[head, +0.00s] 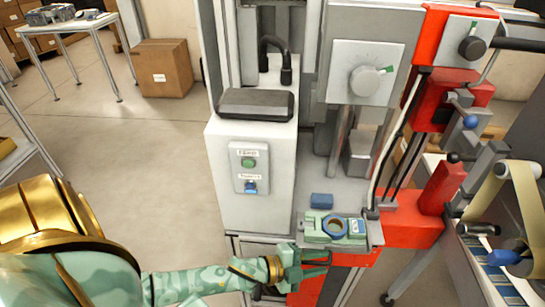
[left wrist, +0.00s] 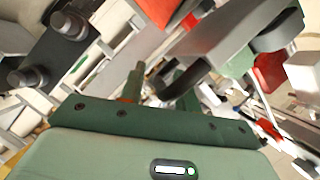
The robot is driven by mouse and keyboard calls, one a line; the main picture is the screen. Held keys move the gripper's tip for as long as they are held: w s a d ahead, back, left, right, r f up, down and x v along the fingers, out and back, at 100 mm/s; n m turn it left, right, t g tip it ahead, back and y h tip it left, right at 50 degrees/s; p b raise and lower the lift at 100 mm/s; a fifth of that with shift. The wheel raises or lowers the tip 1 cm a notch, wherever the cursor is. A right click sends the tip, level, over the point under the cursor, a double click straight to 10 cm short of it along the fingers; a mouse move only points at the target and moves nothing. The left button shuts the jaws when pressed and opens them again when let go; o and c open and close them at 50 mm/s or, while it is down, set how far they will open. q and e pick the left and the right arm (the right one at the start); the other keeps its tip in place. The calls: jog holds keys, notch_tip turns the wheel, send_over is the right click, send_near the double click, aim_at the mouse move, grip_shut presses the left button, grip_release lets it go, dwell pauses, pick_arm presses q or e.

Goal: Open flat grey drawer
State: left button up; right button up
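My left gripper (head: 322,263) reaches in from the left at the lower front of the machine, just below a grey ledge (head: 376,232). Its two fingers stand apart. The flat grey drawer cannot be told apart clearly; the gripper and ledge hide the area below. My right gripper is not in view.
Red machine parts (head: 412,222) and a tape reel stand right.

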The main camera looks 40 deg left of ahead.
pick_arm(q)
jog(key=p+v, duration=0.2)
jog(key=v, duration=1.4)
jog(key=shift+p, duration=0.3)
jog(key=shift+f, duration=0.1)
